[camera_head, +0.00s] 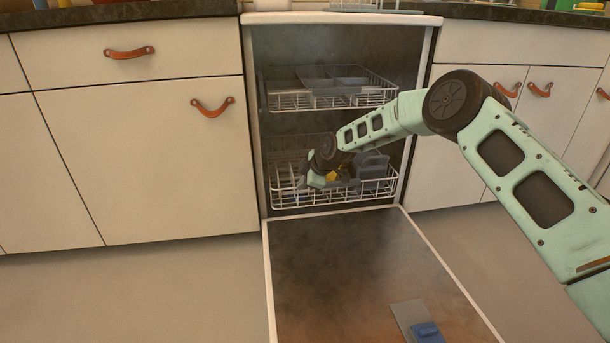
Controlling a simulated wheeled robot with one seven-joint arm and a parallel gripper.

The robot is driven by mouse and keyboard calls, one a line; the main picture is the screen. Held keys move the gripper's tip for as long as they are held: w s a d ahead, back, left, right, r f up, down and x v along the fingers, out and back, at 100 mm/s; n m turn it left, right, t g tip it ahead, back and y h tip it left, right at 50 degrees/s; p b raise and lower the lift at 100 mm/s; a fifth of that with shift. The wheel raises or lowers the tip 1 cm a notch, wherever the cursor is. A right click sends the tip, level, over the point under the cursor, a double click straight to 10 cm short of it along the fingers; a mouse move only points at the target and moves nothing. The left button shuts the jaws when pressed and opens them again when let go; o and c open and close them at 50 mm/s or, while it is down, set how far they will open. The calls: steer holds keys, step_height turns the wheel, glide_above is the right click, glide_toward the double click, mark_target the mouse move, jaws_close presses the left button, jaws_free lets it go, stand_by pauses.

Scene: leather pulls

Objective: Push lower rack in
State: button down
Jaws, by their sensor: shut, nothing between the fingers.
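The dishwasher (255,110) stands open, with its door (345,265) folded down flat in front. The lower rack (285,197) is a white wire basket sitting inside the cavity, its front edge near the opening above the door's hinge. It holds a grey cutlery basket (373,166) and a small yellow item (357,170). My gripper (312,182) is shut and empty, at the front left part of the lower rack. Whether it touches the wires is unclear. My arm hides part of the rack's middle.
The upper rack (300,100) is inside the cavity above my forearm, with grey inserts. A grey and blue piece (425,330) lies on the lowered door's inner face. Cream cabinets with leather pulls (212,107) flank the dishwasher. The floor (130,290) at left is clear.

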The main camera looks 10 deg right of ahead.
steer(key=m+t+h+b, duration=0.5)
steer(key=m+t+b, duration=0.5)
steer(key=m, duration=2.5)
glide_toward(358, 182)
steer(key=shift+g, duration=0.6)
steer(key=b+x, duration=0.4)
steer(key=b, duration=0.5)
steer(key=shift+w+d+b, duration=0.15)
steer(key=shift+w+b, duration=0.2)
steer(key=shift+w, duration=0.05)
steer(key=shift+w+r+b, duration=0.2)
steer(key=shift+w+b, duration=0.35)
steer(key=shift+w, duration=0.35)
